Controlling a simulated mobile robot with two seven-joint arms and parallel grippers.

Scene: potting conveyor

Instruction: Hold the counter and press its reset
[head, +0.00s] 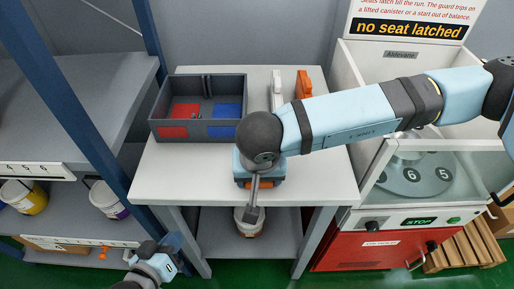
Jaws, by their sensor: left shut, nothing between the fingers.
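I cannot pick out a counter or its reset for sure. A small orange and light-blue piece (268,184) shows at the front of the white table, mostly hidden by my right arm's wrist, and I cannot tell whether it is the counter. My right gripper (254,198) points down there at the table's front edge, and its fingers are too hidden to read. My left gripper (158,252) is shut and empty at the bottom left, low in front of the shelves and apart from the table.
A grey tray (197,128) with red and blue areas stands on the white table (168,178). A white upright piece (277,90) and an orange one (303,84) stand behind. A machine with a red front (370,248) is at right; shelves (75,105) at left.

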